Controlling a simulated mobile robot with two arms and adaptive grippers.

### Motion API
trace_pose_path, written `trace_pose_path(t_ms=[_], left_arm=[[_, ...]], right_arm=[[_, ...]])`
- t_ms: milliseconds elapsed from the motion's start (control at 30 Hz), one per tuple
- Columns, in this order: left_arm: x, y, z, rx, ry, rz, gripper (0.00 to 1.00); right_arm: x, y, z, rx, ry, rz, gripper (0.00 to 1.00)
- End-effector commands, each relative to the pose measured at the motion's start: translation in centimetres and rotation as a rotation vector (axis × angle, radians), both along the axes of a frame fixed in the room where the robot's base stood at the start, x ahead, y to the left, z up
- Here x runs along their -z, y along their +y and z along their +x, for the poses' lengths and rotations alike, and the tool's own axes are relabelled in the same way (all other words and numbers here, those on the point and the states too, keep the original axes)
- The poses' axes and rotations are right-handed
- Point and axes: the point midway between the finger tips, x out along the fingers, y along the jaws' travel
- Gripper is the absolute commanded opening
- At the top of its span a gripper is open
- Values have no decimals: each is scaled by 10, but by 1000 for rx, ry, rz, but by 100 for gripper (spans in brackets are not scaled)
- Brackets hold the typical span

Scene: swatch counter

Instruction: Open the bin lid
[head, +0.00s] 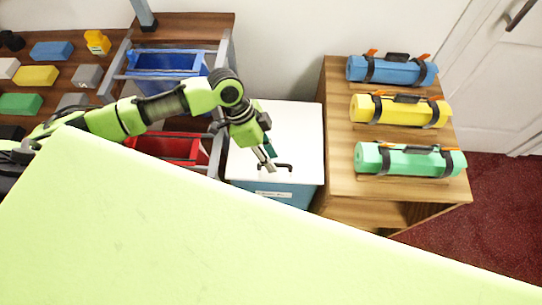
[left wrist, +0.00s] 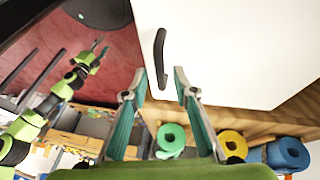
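The bin (head: 271,190) has a teal body and a flat white lid (head: 300,125), which lies shut on top. A dark bar handle (head: 284,167) sits near the lid's front edge; it also shows in the left wrist view (left wrist: 159,55). My left gripper (head: 270,163) is over the lid beside the handle, pointing down. In the left wrist view its two fingers (left wrist: 155,88) are apart with nothing held, and the handle's near end shows between their tips. My right gripper (left wrist: 99,48) is small in the left wrist view, its tips apart, over the red floor.
A wooden stand (head: 340,180) with blue, yellow and green rolls is right of the bin. Blue (head: 165,66) and red (head: 165,148) open bins are to its left. A large pale green surface (head: 200,240) fills the head view's foreground.

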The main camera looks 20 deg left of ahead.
Motion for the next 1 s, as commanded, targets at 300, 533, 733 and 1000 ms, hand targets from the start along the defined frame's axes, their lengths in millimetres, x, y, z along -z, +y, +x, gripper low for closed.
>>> trace_pose_path(t_ms=[300, 533, 733, 1000], left_arm=[[6, -2, -1, 0, 0, 0, 26], [5, -2, -1, 0, 0, 0, 0], [3, -2, 0, 0, 4, -1, 0], [-21, -2, 4, -2, 81, -24, 0]], right_arm=[[0, -1, -6, 2, 8, -2, 40], [0, -2, -12, 3, 18, -3, 40], [-1, -2, -12, 3, 18, -3, 40], [-17, -1, -11, 3, 17, -2, 40]])
